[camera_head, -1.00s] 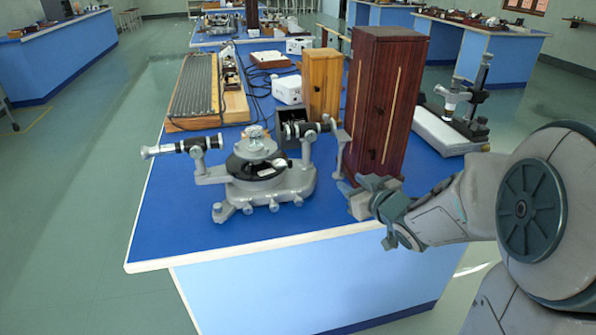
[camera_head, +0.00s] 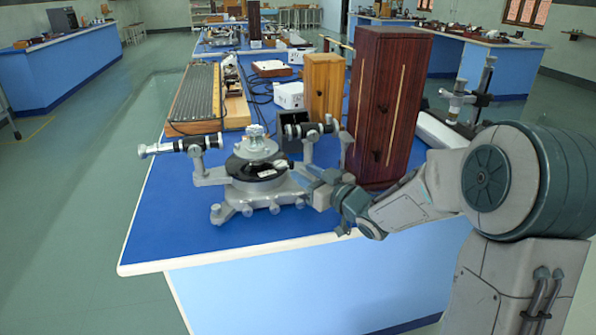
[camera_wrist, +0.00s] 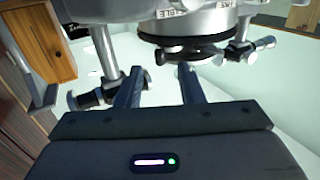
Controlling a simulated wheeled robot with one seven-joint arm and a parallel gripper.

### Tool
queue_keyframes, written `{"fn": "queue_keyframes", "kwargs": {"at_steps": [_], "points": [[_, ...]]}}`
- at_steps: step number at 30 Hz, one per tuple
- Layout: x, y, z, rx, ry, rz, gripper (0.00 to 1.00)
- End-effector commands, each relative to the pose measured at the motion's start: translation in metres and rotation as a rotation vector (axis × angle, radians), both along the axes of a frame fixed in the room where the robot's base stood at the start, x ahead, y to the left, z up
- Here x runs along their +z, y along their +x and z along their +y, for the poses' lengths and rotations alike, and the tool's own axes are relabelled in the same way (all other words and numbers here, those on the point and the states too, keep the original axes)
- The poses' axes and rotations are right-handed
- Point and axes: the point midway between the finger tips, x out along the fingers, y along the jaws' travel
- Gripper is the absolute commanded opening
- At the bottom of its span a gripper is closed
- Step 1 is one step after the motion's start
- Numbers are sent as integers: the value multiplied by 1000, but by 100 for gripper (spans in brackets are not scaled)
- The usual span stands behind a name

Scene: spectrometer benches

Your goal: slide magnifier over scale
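The grey spectrometer (camera_head: 260,172) stands on the blue bench, with a telescope tube at its left and another at its right. Its round black disc (camera_head: 240,166) carries a small white patch that may be the scale window. I cannot pick out the magnifier for certain. My gripper (camera_head: 318,187) is at the spectrometer's right front side, close to its base. In the wrist view my gripper (camera_wrist: 160,82) has its two fingers apart with nothing seen clasped between them. The spectrometer's silver drum (camera_wrist: 195,22) is just beyond the fingertips, with dark knobs below it.
A tall dark red cabinet (camera_head: 388,105) stands close behind my arm, with a smaller wooden box (camera_head: 323,85) beyond it. A ribbed board (camera_head: 197,95) lies at the back left. The blue bench top (camera_head: 165,215) is clear at front left.

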Motion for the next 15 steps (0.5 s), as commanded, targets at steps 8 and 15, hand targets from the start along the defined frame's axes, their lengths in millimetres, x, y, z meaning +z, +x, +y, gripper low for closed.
{"fn": "queue_keyframes", "kwargs": {"at_steps": [8, 15], "points": [[0, 24, 22, 0, 1, 1, 34], [0, 26, 24, -1, -1, 1, 34]]}}
